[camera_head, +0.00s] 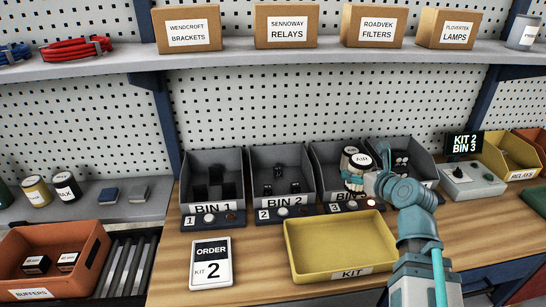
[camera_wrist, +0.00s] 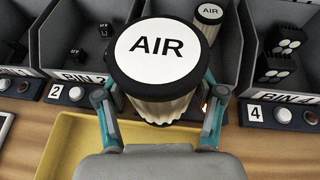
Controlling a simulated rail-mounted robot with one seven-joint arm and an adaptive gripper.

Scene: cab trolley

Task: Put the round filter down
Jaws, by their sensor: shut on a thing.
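The round filter, a cylinder with a black-rimmed white lid marked AIR and a pale pleated body, fills the middle of the wrist view (camera_wrist: 158,52) and shows in the head view (camera_head: 361,162). My gripper (camera_wrist: 160,90) is shut on it, one teal-tipped finger on each side, and the lid faces up. In the head view it is in front of bin 3 (camera_head: 326,172), behind the yellow kit tray (camera_head: 292,245). The tray's visible floor is empty. A second AIR filter (camera_wrist: 208,14) stands in bin 3 behind the held one. My arm hides part of the bin's front.
Bin 1 (camera_head: 188,178) and bin 2 (camera_head: 256,178) stand left of bin 3, bin 4 (camera_wrist: 257,78) right. An order card (camera_head: 211,262) lies left of the tray. A grey button box (camera_head: 470,180) sits at right; the display (camera_head: 464,143) reads KIT 2 BIN 3.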

